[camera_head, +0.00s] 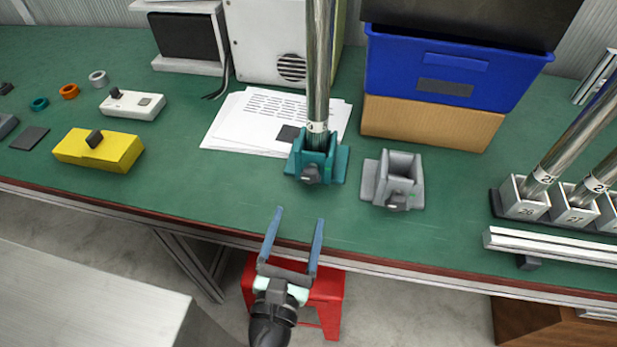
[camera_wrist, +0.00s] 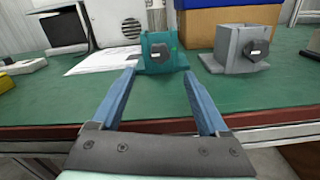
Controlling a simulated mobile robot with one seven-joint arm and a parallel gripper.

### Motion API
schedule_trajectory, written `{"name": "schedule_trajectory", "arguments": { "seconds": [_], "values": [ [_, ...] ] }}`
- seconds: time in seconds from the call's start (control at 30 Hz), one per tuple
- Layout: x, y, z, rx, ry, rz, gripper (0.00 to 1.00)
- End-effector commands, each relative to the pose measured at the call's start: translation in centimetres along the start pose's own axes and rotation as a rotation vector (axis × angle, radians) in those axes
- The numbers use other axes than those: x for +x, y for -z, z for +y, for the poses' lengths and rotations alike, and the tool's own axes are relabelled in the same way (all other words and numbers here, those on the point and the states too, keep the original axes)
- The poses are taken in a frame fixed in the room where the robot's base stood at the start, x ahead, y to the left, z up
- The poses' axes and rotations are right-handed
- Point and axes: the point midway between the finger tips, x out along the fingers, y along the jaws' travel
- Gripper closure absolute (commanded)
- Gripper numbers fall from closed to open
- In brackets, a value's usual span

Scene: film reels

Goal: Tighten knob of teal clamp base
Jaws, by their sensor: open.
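The teal clamp base (camera_head: 338,163) stands on the green bench with a shiny metal pole (camera_head: 318,60) upright in it. Its dark knob (camera_head: 310,173) is on the front face, towards me. In the wrist view the teal clamp base (camera_wrist: 177,58) and its knob (camera_wrist: 159,53) show straight ahead, beyond the fingertips. My gripper (camera_head: 297,215) is open and empty, its two blue fingers pointing at the teal base from the bench's front edge, apart from the knob. In the wrist view, my gripper (camera_wrist: 159,72) frames the teal base between its fingers.
A grey clamp base (camera_head: 400,165) with its own knob stands close to the right of the teal one. Printed papers (camera_head: 240,120) lie behind. A blue bin (camera_head: 450,65) sits on a cardboard box (camera_head: 430,122). A red stool (camera_head: 325,290) is below. The bench in front is clear.

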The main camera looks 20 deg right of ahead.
Motion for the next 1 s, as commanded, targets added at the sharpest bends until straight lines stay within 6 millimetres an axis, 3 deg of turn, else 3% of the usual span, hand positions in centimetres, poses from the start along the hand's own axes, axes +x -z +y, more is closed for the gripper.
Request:
{"name": "schedule_trajectory", "arguments": {
  "seconds": [0.2,0.43,0.6,0.9,1.0],
  "values": [
    [5.0,-0.1,0.0,0.003,0.003,-0.003,0.22],
    [8.6,-0.1,0.0,0.004,0.002,-0.002,0.22],
    [9.7,0.0,0.0,0.005,0.000,0.000,0.22],
    [9.9,0.0,0.0,0.005,0.000,0.000,0.22],
    [9.9,0.0,0.0,0.005,0.000,0.000,0.38]
  ]
}}
